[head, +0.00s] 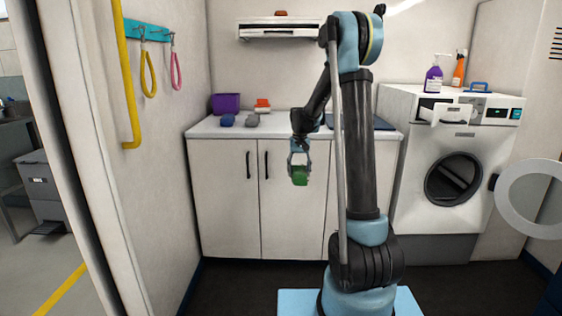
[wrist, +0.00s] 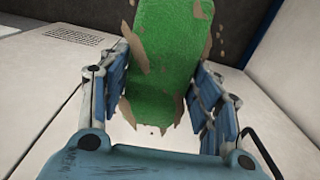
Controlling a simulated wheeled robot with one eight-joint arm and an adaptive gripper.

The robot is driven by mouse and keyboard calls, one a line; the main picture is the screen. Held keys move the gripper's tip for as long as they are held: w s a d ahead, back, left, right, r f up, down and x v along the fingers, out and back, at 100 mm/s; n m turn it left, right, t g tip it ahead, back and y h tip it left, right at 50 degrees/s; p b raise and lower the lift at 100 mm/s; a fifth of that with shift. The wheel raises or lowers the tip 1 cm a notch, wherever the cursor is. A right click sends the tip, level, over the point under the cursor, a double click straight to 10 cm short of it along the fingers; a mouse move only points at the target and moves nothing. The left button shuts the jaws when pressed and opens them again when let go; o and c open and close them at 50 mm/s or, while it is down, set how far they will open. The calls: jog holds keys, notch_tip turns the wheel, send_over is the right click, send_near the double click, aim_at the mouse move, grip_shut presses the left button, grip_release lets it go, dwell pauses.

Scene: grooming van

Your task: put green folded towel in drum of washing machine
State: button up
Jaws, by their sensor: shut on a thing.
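The green folded towel (head: 300,176) hangs in my gripper (head: 299,160), in front of the white cabinet doors and below the counter top. In the wrist view the green towel (wrist: 168,60) lies between the two blue-padded fingers of my gripper (wrist: 160,95), which are shut on it. The white washing machine (head: 440,210) stands at the right. Its round door (head: 535,198) is swung open to the right, and the dark drum opening (head: 453,179) faces out. My gripper is well to the left of the drum.
The counter (head: 290,128) holds a purple bin (head: 226,103), a blue rolled item (head: 227,121) and a grey one (head: 252,120). The washer's detergent drawer (head: 447,114) is pulled out. Purple (head: 433,78) and orange (head: 459,70) bottles stand on top. Dark floor shows before the washer.

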jog(key=s+d+f, duration=0.1)
jog(key=d+f, duration=0.4)
jog(key=f, duration=0.4)
jog(key=s+d+f, duration=0.1)
jog(key=d+f, duration=0.5)
jog(key=f, duration=0.4)
jog(key=shift+s, duration=0.4)
